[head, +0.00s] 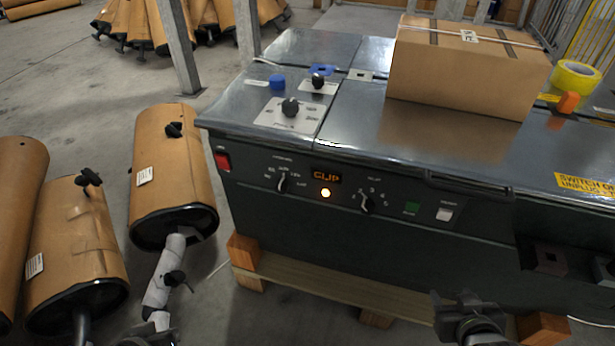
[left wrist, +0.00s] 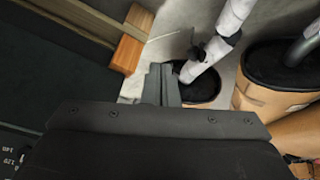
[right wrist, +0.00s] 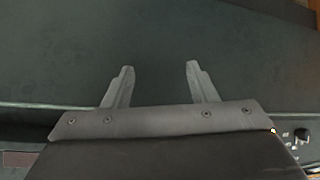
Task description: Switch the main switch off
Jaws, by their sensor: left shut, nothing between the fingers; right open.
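The dark grey strapping machine (head: 300,220) has a control panel on its front, with a lit orange display (head: 326,177) and a glowing lamp (head: 326,193). A red switch (head: 222,161) sits at the panel's left end and looks like the main switch; its label and position cannot be read. My right gripper (head: 470,312) is in front of the machine at lower right, open and empty; its spread fingers (right wrist: 160,85) show before a dark surface in the right wrist view. My left gripper (left wrist: 160,85) is shut and empty, low near the wooden pallet; in the head view it is barely visible at the bottom edge.
Two dials (head: 282,183) (head: 366,203), a green button (head: 412,208) and a white switch (head: 444,214) share the panel. A cardboard box (head: 460,75) and yellow tape (head: 576,76) lie on top. Wrapped mufflers (head: 172,170) stand close on the left.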

